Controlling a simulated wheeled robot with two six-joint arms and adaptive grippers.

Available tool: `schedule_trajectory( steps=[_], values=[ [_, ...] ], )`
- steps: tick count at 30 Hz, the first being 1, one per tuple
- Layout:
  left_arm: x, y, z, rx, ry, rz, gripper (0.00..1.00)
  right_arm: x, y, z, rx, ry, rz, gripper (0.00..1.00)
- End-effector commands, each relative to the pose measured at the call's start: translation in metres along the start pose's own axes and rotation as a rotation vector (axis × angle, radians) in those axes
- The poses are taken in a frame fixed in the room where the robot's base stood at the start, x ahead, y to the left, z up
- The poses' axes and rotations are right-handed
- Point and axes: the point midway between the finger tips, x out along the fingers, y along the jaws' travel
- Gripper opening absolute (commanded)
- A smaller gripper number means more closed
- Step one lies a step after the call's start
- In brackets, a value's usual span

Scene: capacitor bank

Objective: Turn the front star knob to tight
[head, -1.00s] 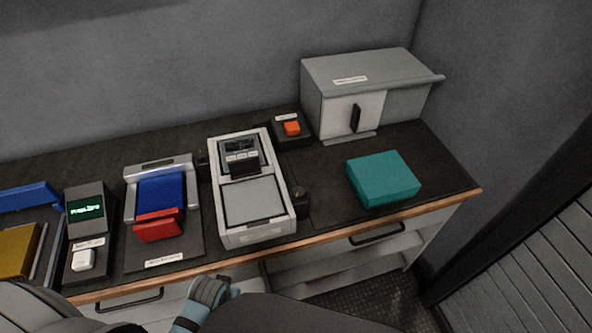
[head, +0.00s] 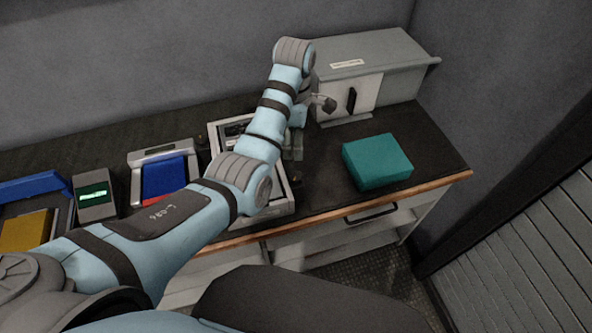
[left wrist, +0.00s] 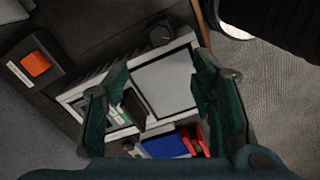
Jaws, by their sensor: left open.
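The front star knob (left wrist: 160,33) is a small dark knob beside the long edge of the white-framed device (left wrist: 85,92), at the top of the left wrist view. In the head view I cannot make it out clearly near my gripper. My left gripper (left wrist: 163,75) is open and empty, with its two dark green fingers over the device; the knob lies beyond the fingertips, not between them. In the head view the left gripper (head: 293,147) hangs over the right side of the device, partly behind my arm. My right gripper is not in view.
A grey cabinet (head: 395,62) stands at the back right, with a teal box (head: 377,162) in front of it. An orange button (left wrist: 36,64) sits near the device. A blue and red unit (head: 165,175) stands left. Bare bench surface lies around the teal box.

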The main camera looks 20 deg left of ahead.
Motion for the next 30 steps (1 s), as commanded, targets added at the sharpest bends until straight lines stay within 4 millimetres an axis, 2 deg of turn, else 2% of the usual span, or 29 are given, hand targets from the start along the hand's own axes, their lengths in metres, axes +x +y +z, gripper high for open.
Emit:
schedule_trajectory(
  steps=[3, 7, 10, 15, 18, 22, 29, 30],
  values=[
    [0.003, 0.002, 0.003, -0.041, 0.007, -0.01, 0.52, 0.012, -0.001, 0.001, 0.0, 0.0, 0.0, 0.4],
    [0.034, 0.002, 0.003, -0.04, 0.007, -0.011, 0.52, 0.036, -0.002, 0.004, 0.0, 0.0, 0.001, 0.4],
    [0.059, 0.0, 0.002, -0.039, 0.007, -0.014, 0.52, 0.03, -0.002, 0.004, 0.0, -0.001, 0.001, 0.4],
    [0.106, 0.001, 0.002, -0.038, 0.006, -0.011, 0.52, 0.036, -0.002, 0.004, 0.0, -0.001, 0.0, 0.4],
    [0.125, 0.001, 0.002, -0.038, 0.005, -0.008, 0.52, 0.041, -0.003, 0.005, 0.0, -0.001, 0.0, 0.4],
    [0.136, 0.001, 0.002, -0.038, 0.005, -0.007, 0.52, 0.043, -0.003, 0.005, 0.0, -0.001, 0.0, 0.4],
    [0.137, 0.001, 0.002, -0.038, 0.005, -0.007, 0.52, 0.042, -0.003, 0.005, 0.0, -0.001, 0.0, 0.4],
    [0.137, 0.001, 0.002, -0.038, 0.005, -0.006, 0.47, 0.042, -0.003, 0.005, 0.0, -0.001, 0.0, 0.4]
  ],
)
